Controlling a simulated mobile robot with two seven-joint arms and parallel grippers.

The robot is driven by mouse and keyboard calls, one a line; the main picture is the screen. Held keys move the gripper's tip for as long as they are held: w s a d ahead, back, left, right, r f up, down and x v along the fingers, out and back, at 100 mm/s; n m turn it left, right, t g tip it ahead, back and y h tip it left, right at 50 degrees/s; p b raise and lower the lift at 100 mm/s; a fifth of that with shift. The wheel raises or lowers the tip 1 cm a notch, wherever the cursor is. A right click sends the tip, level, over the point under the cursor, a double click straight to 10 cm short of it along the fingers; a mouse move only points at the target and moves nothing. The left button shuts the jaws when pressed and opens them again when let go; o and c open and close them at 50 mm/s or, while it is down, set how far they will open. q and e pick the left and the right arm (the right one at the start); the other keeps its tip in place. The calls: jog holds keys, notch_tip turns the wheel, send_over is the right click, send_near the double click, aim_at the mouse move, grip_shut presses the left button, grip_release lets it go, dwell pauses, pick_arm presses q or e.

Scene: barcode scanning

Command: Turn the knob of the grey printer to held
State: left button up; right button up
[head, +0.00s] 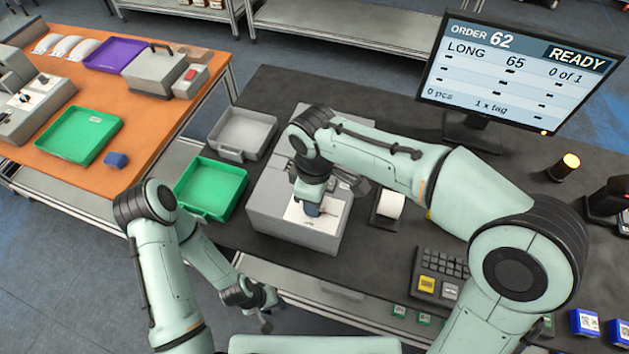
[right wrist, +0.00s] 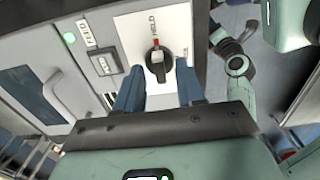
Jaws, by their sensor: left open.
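The grey printer (head: 272,208) stands on the dark table in the head view, with a white panel (head: 332,207) on top. My right gripper (head: 311,209) points down over this panel and hides the knob in that view. In the right wrist view, the black knob (right wrist: 158,66) sits on the white panel (right wrist: 128,28). Its red mark points towards lettering that seems to read HELD. My right gripper (right wrist: 159,72) is open, with one blue finger on each side of the knob and gaps visible. My left gripper (head: 258,302) is open and empty, low in front of the table.
A green tray (head: 211,187) and a grey tray (head: 244,131) lie left of the printer. A monitor (head: 515,72) stands behind. The right wrist view shows a FEED label (right wrist: 84,33) and a green light (right wrist: 69,38).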

pick_arm(q)
jog(key=shift+w+r+p, duration=0.5)
jog(key=shift+w+r, duration=0.25)
jog(key=shift+w, duration=0.15)
pick_arm(e)
notch_tip(320, 180, up, 13)
jog(key=shift+f, duration=0.2)
